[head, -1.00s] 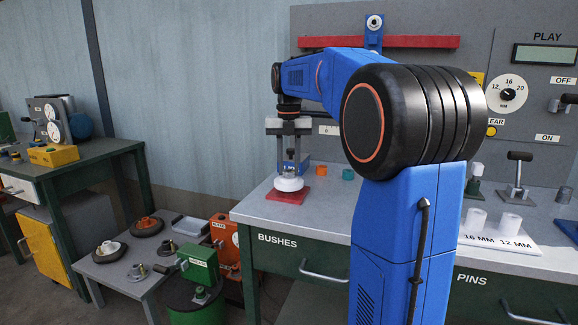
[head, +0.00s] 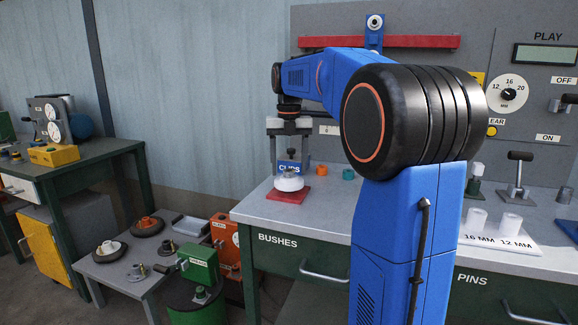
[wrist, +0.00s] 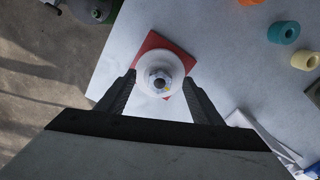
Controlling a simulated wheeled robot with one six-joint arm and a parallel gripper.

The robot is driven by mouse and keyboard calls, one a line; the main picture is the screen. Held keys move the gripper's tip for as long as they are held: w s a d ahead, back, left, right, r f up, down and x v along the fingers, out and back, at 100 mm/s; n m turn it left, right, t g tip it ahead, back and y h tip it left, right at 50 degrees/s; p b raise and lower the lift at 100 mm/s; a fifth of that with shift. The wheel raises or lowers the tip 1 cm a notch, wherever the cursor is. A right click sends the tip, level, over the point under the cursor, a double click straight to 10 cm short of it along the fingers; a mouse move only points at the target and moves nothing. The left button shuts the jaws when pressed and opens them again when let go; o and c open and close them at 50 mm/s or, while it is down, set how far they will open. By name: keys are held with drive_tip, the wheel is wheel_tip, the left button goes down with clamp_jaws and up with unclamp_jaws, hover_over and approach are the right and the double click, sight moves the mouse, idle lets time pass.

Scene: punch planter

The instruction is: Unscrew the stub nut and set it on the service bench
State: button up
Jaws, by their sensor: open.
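A round white piece (head: 290,183) sits on a red pad (head: 279,196) at the left end of the grey-topped bench (head: 338,208). In the wrist view a grey metal nut-like part (wrist: 159,80) shows at the centre of the white piece (wrist: 147,66). I cannot tell for certain that this is the stub nut. My gripper (head: 289,164) points down above the white piece. In the wrist view its fingers (wrist: 160,82) are open, one on each side of that piece, and nothing is held. No label marks the service bench.
A blue CUPS block (head: 290,167) stands just behind the white piece. Orange (head: 321,170) and teal (head: 348,174) bushes lie to its right. A low grey table (head: 128,284) with wheels and hubs stands at lower left, near a green box (head: 200,264).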

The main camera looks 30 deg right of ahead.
sight(289, 170)
drive_tip(key=shift+r, duration=0.15)
wheel_tip(289, 170, up, 17)
idle(0.5)
